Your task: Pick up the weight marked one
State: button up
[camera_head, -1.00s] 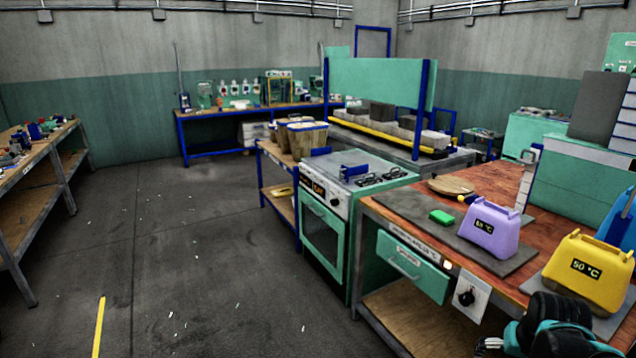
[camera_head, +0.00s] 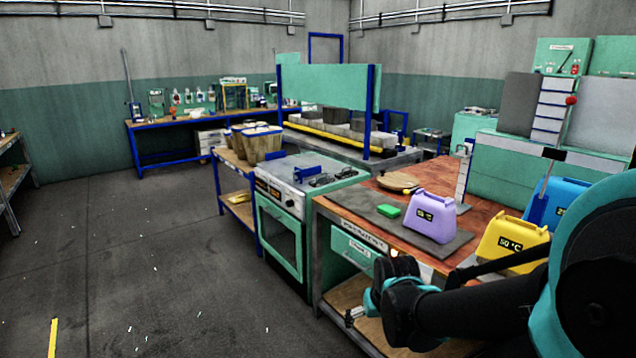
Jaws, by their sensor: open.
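No marking that reads one is legible on anything in view, so I cannot tell which thing is the weight. Several plain grey blocks (camera_head: 316,122) sit in a row on a grey bench (camera_head: 355,153) in the middle distance, too far to read. My gripper (camera_head: 352,317) is low in the picture, in front of the near wooden workbench (camera_head: 462,189). It is small, partly hidden by my arm and far from the grey blocks. It is open, and I see nothing held in it.

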aim_at(317, 182)
jog(key=z, duration=1.3)
jog(key=u, duration=1.3)
jog(key=i+j+u, duration=0.35)
jog(key=i, duration=0.15)
jog(key=i+j+u, duration=0.35)
jog(key=i, duration=0.25)
jog(key=i+u, duration=0.3)
jog(key=i, duration=0.25)
jog(key=i+j+z, duration=0.1)
jog(key=i+z, duration=0.15)
jog(key=i, duration=0.25)
jog(key=i+j+z, duration=0.25)
jog(key=i, duration=0.2)
jog(key=l, duration=0.1)
